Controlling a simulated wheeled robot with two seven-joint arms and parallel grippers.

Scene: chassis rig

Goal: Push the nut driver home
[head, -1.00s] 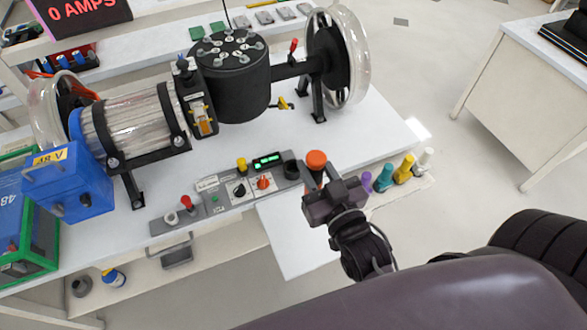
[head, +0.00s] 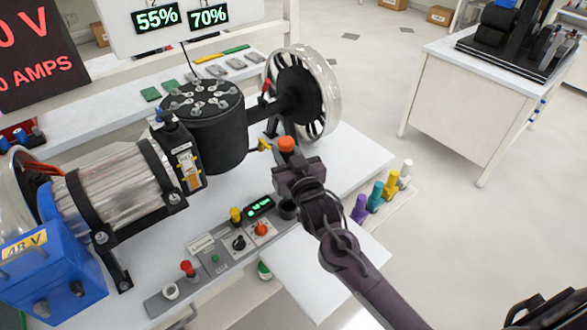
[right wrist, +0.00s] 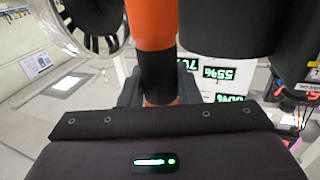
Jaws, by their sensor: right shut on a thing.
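The nut driver (head: 286,144) has an orange handle, and its orange end stands out above my right gripper (head: 291,164) in the head view. My right gripper is shut on it. In the right wrist view the nut driver (right wrist: 153,25) stands roughly upright between the fingers, with a black band below its orange part. Its lower tip is hidden. In the head view it overlaps the bench area in front of the spoked wheel (head: 303,92); I cannot tell whether it touches anything. My left gripper is not in view.
Purple (head: 360,208), teal (head: 376,196), yellow and white tools stand in a row at right. A control panel (head: 222,250) with an open dark cup (head: 289,209) lies along the bench front. The black drum (head: 205,135) and motor (head: 118,190) fill the left.

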